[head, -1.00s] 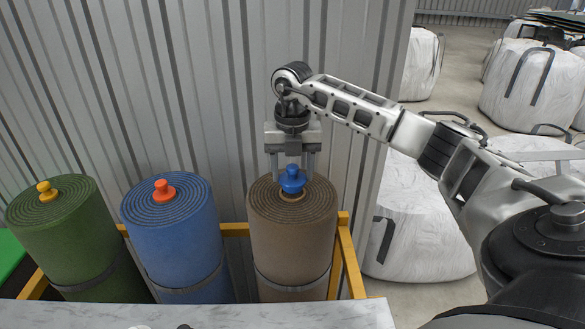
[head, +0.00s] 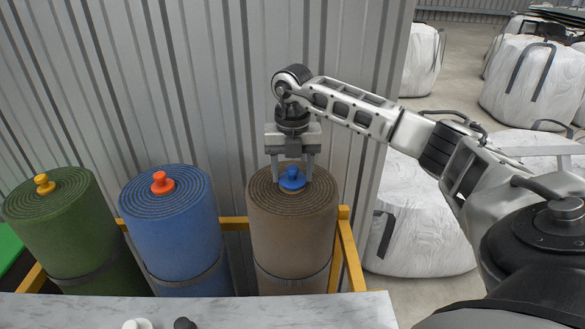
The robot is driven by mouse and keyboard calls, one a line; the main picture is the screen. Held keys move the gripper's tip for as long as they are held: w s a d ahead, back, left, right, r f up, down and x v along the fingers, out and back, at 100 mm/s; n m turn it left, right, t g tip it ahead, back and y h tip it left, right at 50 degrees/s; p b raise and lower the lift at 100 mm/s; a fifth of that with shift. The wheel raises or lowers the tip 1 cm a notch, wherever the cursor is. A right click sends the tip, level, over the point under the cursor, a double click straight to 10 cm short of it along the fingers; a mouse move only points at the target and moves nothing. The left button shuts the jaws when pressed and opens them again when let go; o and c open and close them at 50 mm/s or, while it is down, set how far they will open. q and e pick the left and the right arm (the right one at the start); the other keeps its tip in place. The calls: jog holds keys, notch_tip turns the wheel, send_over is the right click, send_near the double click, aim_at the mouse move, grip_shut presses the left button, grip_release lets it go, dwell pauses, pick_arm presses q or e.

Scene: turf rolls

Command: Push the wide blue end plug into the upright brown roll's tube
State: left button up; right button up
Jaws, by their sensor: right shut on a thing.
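The brown roll (head: 290,235) stands upright, with its spiral top face up. The blue end plug (head: 291,180) sits at the middle of that top, low over the tube, its knob standing up. A thin pale edge of the tube shows below the plug's front; how deep the plug is inside is hidden. My right gripper (head: 291,174) points straight down over the roll. Its fingers stand on either side of the plug, shut on it. My left gripper is not in view.
A blue roll (head: 172,235) with an orange plug (head: 162,183) and a green roll (head: 75,235) with a yellow plug (head: 45,184) stand to the left. A yellow frame (head: 345,250) runs around the rolls. A pale counter (head: 250,312) lies in front; a corrugated wall rises behind.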

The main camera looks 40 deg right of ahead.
aim_at(292, 167)
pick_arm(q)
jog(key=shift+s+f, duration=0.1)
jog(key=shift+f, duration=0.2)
pick_arm(e)
jog(key=shift+f, duration=0.45)
jog(key=o, duration=1.1)
jog(key=shift+c, duration=0.2)
jog(key=shift+s+f, duration=0.1)
notch_tip(292, 167, up, 10)
jog(key=shift+f+b, duration=0.1)
jog(key=shift+b, duration=0.4)
pick_arm(q)
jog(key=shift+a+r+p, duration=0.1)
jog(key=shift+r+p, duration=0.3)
jog(key=shift+p, duration=0.65)
pick_arm(e)
notch_tip(292, 167, up, 7)
jog(key=shift+f, duration=0.2)
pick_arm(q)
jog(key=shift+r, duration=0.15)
pick_arm(e)
jog(key=shift+a, duration=0.15)
